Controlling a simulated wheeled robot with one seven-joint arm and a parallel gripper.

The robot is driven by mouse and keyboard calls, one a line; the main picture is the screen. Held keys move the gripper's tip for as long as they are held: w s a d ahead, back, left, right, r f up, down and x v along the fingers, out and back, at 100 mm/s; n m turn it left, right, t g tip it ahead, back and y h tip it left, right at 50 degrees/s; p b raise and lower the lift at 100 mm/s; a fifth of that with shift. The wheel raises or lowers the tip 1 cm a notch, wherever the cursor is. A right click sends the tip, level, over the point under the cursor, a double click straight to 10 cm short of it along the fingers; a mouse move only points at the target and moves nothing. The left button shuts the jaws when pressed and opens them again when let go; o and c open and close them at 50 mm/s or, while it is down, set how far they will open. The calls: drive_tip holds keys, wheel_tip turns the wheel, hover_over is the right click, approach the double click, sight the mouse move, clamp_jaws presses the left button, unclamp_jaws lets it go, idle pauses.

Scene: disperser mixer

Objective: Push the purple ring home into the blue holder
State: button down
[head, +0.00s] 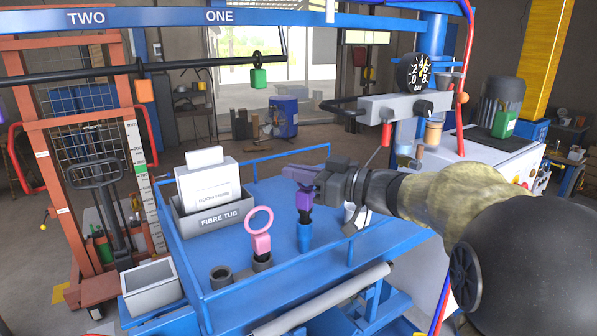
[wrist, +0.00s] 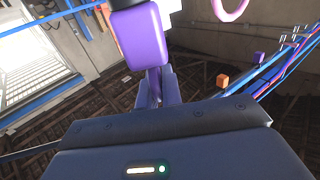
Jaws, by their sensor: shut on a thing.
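The purple ring (head: 304,200) stands upright above the blue holder (head: 304,236) on the blue deck. A short dark part shows between its purple block and the holder. I cannot tell how deep it sits. My gripper (head: 303,177) comes in from the right and is shut on the upper part of the purple ring, mostly hiding the loop. In the wrist view the purple block (wrist: 140,35) is large, with the narrow purple part (wrist: 154,82) between my fingers (wrist: 158,88). The blue holder is not visible there.
A pink ring (head: 260,232) stands in a dark holder left of the blue one, and a dark open holder (head: 220,276) is further left. The grey fibre tub (head: 212,216) stands behind them. A pale cup (head: 356,214) is to the right. A blue rail borders the deck.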

drive_tip(key=shift+f, duration=0.3)
drive_tip(key=c, duration=1.5)
unclamp_jaws()
drive_tip(key=shift+s, duration=0.1)
drive_tip(key=shift+f, duration=0.1)
drive_tip(key=shift+d+b, duration=0.25)
drive_tip(key=shift+b, duration=0.05)
drive_tip(key=b+v, duration=0.5)
drive_tip(key=v, duration=1.2)
drive_tip(key=shift+b, duration=0.35)
drive_tip(key=shift+s, duration=0.1)
